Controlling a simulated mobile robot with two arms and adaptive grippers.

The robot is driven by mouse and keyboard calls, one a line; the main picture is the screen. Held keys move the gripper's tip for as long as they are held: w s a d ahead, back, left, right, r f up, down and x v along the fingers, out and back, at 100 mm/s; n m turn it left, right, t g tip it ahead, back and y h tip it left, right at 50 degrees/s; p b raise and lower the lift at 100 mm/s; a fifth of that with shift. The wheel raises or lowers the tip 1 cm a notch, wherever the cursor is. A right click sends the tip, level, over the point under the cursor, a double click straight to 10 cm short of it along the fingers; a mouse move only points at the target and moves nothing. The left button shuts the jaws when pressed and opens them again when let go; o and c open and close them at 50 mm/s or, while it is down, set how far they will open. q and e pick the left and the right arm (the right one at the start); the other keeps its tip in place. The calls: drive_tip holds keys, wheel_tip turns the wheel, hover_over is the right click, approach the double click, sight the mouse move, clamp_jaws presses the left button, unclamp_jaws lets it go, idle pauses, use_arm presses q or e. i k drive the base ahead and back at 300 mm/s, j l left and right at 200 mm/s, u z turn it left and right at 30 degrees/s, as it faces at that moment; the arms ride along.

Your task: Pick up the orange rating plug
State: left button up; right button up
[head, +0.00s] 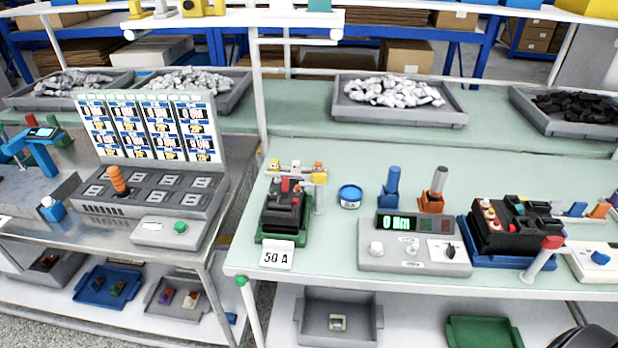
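No piece is clearly identifiable as the orange rating plug. An orange upright handle-like piece (118,179) stands on the dark grey socket panel (150,190) of the left bench. A small orange part (599,211) shows at the right bench's right edge. Neither of my grippers is in view.
The right bench (340,240) carries a black breaker on a green base (285,210) by a "50 A" card, a torque tester (415,250) with two upright tools, and a larger breaker (515,230). A post rises at the bench's left side. Grey trays stand behind.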

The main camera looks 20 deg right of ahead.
sight(318, 165)
drive_tip(key=z, duration=0.9)
